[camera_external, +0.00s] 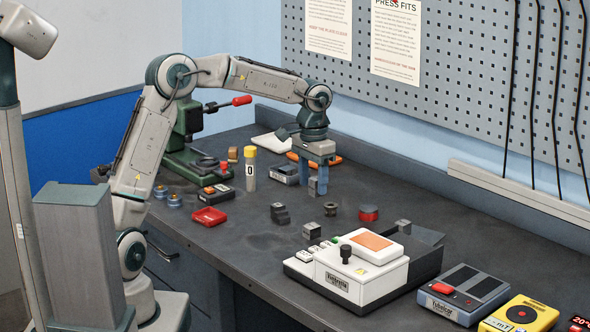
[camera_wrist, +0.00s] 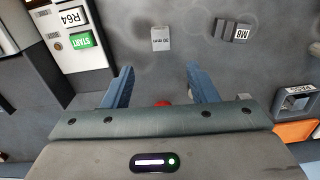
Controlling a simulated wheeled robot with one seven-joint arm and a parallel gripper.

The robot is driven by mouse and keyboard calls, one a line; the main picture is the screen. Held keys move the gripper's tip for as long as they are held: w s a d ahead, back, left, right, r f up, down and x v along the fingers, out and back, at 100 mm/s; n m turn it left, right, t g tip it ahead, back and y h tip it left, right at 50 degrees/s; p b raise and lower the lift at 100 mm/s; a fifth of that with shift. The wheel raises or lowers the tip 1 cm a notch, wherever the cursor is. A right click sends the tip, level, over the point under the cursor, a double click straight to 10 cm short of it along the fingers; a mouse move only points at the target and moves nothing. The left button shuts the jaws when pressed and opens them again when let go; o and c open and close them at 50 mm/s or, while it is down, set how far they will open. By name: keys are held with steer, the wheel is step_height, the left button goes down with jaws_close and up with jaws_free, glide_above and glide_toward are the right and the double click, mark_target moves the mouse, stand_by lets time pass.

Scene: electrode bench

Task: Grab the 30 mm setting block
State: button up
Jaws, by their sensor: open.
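The setting block (camera_wrist: 160,38) is a small light-grey block with a label that seems to read 30 mm, in the upper middle of the wrist view. The grey block (camera_external: 312,232) on the bench just behind the white tester appears to be the same one. My gripper (camera_external: 314,186) points down over the bench, farther back than this block. In the wrist view my gripper (camera_wrist: 160,70) has its two blue fingers apart with nothing held between them. The block lies beyond the fingertips, roughly in line with the gap.
A dark stepped block marked M8 (camera_wrist: 233,30) lies beside it; it also shows in the external view (camera_external: 279,213). A dark ring (camera_external: 330,209) and a red-and-dark cylinder (camera_external: 368,212) are near. The white tester (camera_external: 365,285) stands in front.

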glide_above(311, 226)
step_height(311, 226, down, 6)
steer(key=shift+w+f, duration=0.1)
steer(key=shift+f, duration=0.05)
steer(key=shift+f+p, duration=0.55)
steer(key=shift+f, duration=2.45)
jaws_close()
